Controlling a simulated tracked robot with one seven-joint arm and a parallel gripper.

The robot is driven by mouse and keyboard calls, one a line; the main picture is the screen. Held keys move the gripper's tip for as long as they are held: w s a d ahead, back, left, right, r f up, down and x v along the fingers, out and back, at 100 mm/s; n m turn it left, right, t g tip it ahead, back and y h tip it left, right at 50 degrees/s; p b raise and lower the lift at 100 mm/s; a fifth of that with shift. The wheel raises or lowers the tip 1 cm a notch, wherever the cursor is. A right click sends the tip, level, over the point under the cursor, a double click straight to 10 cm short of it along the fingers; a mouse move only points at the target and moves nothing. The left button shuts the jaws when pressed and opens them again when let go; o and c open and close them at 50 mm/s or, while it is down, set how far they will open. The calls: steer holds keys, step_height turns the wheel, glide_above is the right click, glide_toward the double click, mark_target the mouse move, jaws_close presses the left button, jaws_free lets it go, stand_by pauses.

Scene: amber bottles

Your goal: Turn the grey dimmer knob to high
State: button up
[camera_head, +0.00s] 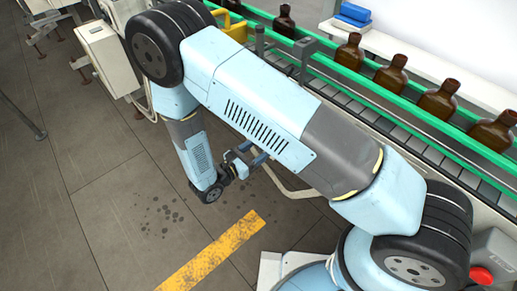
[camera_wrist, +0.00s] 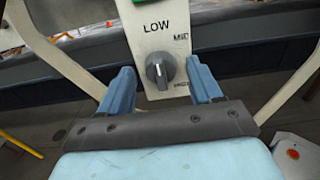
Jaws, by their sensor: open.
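The grey dimmer knob (camera_wrist: 160,71) sits on a pale panel (camera_wrist: 150,47) in the wrist view. Its light pointer line points up, roughly toward the printed word LOW. A label that seems to read MID is at the upper right, and a small, partly hidden label is at the lower right. My gripper (camera_wrist: 160,66) is open, with one blue finger left of the knob and one right of it. I see gaps between fingers and knob; I cannot tell the depth between them. In the head view my gripper (camera_head: 247,158) shows below my arm, and the knob is not discernible there.
A green-railed conveyor (camera_head: 330,65) carries several amber bottles (camera_head: 437,100). A blue box (camera_head: 352,14) lies behind it. A red button (camera_head: 481,275) is at the lower right. Pale bars (camera_wrist: 62,60) flank the panel. The floor with a yellow stripe (camera_head: 212,252) is clear.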

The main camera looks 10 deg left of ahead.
steer(key=shift+w+d, duration=0.2)
steer(key=shift+w, duration=0.05)
steer(key=shift+c, duration=0.2)
steer(key=c, duration=1)
steer(key=shift+m, duration=0.3)
steer(key=m, duration=0.4)
steer(key=shift+s+m, duration=0.1)
steer(key=shift+m, duration=0.2)
steer(key=m, duration=0.6)
steer(key=shift+f, duration=0.1)
steer(key=m, duration=0.6)
steer(key=shift+s+d+f+m, duration=0.1)
steer(key=shift+d+f+m, duration=0.05)
steer(key=shift+m, duration=0.25)
steer(key=m, duration=0.5)
steer(key=shift+f+m, duration=0.1)
steer(key=shift+m, duration=0.2)
